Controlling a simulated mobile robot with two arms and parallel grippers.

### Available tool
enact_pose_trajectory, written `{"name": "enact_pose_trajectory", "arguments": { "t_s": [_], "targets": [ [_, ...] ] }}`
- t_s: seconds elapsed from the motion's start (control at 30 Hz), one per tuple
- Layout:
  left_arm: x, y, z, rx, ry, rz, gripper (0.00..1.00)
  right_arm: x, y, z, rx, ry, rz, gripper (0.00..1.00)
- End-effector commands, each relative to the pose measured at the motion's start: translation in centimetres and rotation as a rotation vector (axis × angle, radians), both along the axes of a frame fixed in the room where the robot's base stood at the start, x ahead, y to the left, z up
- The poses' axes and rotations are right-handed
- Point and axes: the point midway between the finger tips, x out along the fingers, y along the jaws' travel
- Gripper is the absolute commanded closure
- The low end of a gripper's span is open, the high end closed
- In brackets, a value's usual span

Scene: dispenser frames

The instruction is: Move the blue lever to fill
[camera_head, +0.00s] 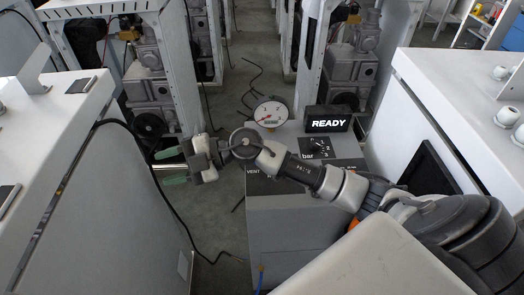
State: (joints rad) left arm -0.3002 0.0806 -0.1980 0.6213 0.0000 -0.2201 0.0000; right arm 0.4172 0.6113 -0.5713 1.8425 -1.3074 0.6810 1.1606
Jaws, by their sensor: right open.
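A grey dispenser box (285,215) stands in the middle, with a dark panel on top marked "VENT" (253,175). My right arm crosses this panel and hides much of it. I cannot make out the blue lever; it may be behind my arm. My right gripper (171,167), with green fingertips, is open to the left of the dispenser, over the floor gap. A shiny metal bar (164,167) shows between its fingertips; I cannot tell whether they touch it. My left gripper is not in view.
A round gauge (271,112), a lit "READY" display (328,124) and a dial marked "bar" (317,147) are on the dispenser's top. White cabinets stand at left (100,190) and right (455,90). A black cable (172,205) hangs beside the left cabinet.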

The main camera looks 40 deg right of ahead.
Motion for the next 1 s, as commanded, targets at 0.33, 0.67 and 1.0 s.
{"name": "enact_pose_trajectory", "arguments": {
  "t_s": [0.33, 0.67, 1.0],
  "targets": [
    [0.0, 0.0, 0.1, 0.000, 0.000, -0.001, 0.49, 3.1, -15.7, -4.9, -0.984, 0.415, -0.002, 0.53],
    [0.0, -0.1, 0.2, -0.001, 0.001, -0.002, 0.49, 3.0, -25.2, -3.0, -1.316, 0.687, -0.238, 0.53],
    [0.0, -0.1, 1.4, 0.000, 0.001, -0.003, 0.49, 2.8, -25.3, -8.3, -1.322, 0.697, -0.238, 0.53]
  ]
}}
